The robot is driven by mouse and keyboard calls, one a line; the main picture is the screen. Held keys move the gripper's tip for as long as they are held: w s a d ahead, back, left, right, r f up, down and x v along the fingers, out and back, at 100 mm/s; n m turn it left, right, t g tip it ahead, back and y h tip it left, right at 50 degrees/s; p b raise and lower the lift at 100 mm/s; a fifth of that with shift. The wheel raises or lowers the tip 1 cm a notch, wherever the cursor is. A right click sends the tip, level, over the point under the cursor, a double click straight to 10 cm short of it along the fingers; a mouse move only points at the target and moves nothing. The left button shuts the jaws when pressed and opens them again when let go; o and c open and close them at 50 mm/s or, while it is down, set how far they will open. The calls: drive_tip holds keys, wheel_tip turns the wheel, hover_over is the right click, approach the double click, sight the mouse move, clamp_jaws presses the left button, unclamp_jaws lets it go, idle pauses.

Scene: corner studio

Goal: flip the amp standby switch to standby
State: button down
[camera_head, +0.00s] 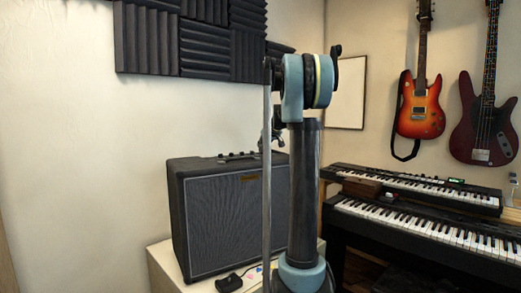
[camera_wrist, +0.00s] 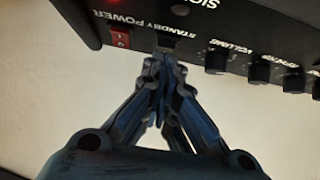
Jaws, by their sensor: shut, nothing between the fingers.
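The dark amp (camera_head: 222,225) stands on a white surface, with a row of controls along its top edge. In the wrist view its black panel (camera_wrist: 90,15) runs across the top, with STANDBY and POWER labels. A dark switch (camera_wrist: 166,41) sits by the STANDBY label, partly behind my fingertips; its position cannot be told. A red rocker (camera_wrist: 120,37) sits to its left by the POWER label. My gripper (camera_wrist: 161,62) is shut and empty, its tips just below the dark switch in the picture. Contact cannot be told. In the head view my arm mostly hides the gripper.
Several black knobs (camera_wrist: 217,60) line the panel right of the switch. A small black pedal (camera_head: 229,283) lies in front of the amp. Keyboards (camera_head: 420,195) stand at right, with guitars (camera_head: 420,110) on the wall. Foam panels (camera_head: 150,45) hang above.

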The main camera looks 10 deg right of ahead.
drive_tip(key=shift+w+a+r, duration=0.1)
drive_tip(key=shift+w+a, duration=0.1)
drive_tip(key=shift+w, duration=0.5)
drive_tip(key=shift+r, duration=0.1)
drive_tip(key=shift+r, duration=0.3)
drive_tip(key=r, duration=0.3)
drive_tip(key=shift+w+a+r, duration=0.15)
drive_tip(key=shift+w+r, duration=0.05)
drive_tip(key=shift+r, duration=0.15)
drive_tip(key=w+r+v, duration=0.1)
drive_tip(key=v, duration=0.8)
drive_tip(key=shift+r, duration=0.3)
drive_tip(key=shift+a, duration=0.1)
